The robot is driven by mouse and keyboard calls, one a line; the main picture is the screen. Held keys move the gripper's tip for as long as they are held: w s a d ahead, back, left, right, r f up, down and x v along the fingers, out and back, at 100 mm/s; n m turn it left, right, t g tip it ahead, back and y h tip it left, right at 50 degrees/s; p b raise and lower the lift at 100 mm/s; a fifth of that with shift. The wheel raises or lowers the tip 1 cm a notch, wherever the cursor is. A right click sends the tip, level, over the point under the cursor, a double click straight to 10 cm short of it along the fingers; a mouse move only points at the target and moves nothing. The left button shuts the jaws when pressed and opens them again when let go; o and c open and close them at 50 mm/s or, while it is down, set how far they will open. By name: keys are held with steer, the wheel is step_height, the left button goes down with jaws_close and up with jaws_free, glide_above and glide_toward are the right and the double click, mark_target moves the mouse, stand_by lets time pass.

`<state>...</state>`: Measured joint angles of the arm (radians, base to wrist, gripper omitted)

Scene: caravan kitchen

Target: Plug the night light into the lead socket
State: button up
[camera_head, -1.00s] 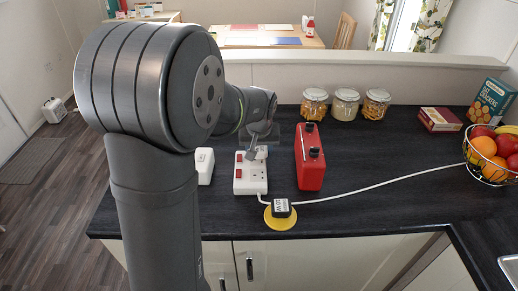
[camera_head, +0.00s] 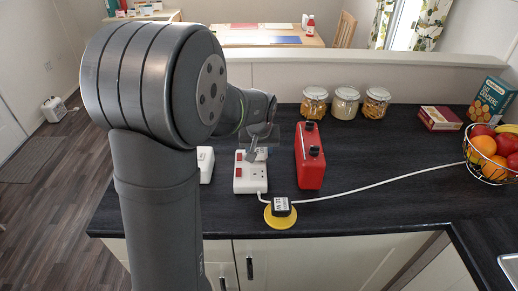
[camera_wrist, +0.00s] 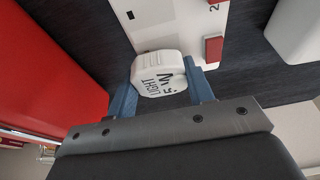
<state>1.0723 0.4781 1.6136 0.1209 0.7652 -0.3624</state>
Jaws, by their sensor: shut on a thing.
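The white night light (camera_wrist: 158,72) with dark lettering is between the blue fingers of my gripper (camera_wrist: 163,68) in the wrist view. My gripper is shut on it. The white lead socket (camera_head: 250,184), a strip with red switches, lies on the dark counter in the head view. My gripper (camera_head: 252,156) is over its far part there. In the wrist view the night light overlaps the edge of the strip (camera_wrist: 165,18), beside a red switch (camera_wrist: 213,49). The night light's pins are hidden. I cannot tell whether it touches the strip.
A red tin-like box (camera_head: 309,158) stands close to the right of the strip. A white box (camera_head: 205,165) is to its left. A white cable (camera_head: 385,184) runs right. Jars (camera_head: 345,102) stand behind.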

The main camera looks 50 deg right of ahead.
steer(key=shift+f, duration=0.45)
